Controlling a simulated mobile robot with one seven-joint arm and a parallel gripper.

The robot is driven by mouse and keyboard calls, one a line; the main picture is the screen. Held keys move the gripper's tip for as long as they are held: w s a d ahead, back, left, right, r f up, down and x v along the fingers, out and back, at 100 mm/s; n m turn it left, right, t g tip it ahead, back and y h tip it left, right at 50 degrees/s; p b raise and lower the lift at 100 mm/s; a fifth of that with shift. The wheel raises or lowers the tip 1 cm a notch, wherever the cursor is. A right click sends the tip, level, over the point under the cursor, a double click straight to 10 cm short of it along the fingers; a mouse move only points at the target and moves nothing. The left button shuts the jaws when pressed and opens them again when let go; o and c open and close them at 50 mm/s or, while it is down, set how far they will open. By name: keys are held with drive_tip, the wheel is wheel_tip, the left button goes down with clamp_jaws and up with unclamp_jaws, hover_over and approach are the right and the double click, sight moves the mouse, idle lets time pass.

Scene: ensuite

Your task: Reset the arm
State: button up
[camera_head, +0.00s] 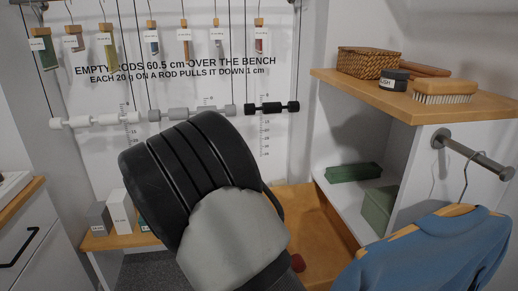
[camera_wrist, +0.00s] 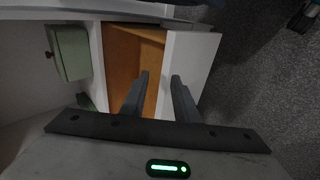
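My arm (camera_head: 205,190) rises through the middle of the head view, with black ribbed and light grey links. It hides part of the bench behind it, and my gripper cannot be made out there. In the wrist view my gripper (camera_wrist: 160,78) shows two dark fingers apart, with nothing between them. Beyond the fingers are an orange-brown wooden surface (camera_wrist: 122,50) and a white panel (camera_wrist: 190,60). I cannot tell how far the fingertips are from them.
A white rod (camera_head: 95,121), a grey rod (camera_head: 190,113) and a black rod (camera_head: 272,108) hang at the wall. At right are a wooden-topped shelf (camera_head: 330,78), a brush (camera_head: 443,92), a rail (camera_head: 475,155) and a blue garment (camera_head: 435,250). Small boxes (camera_head: 120,211) stand on the bench at left.

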drive_tip(key=s+d+r+m+t+y, duration=0.15)
drive_tip(key=s+d+r+y, duration=0.35)
drive_tip(key=s+r, duration=0.6)
drive_tip(key=s+d+r+m+t+y, duration=0.1)
drive_tip(key=s+d+r+t+y, duration=0.15)
drive_tip(key=s+d+r, duration=0.6)
wheel_tip(320, 180, up, 26)
drive_tip(key=a+g+p, duration=0.1)
drive_tip(key=a+p, duration=0.1)
drive_tip(key=p, duration=2)
drive_tip(key=shift+a+f+y, duration=0.25)
drive_tip(key=shift+a+y, duration=0.05)
drive_tip(key=shift+y, duration=0.15)
drive_tip(key=shift+s, duration=0.1)
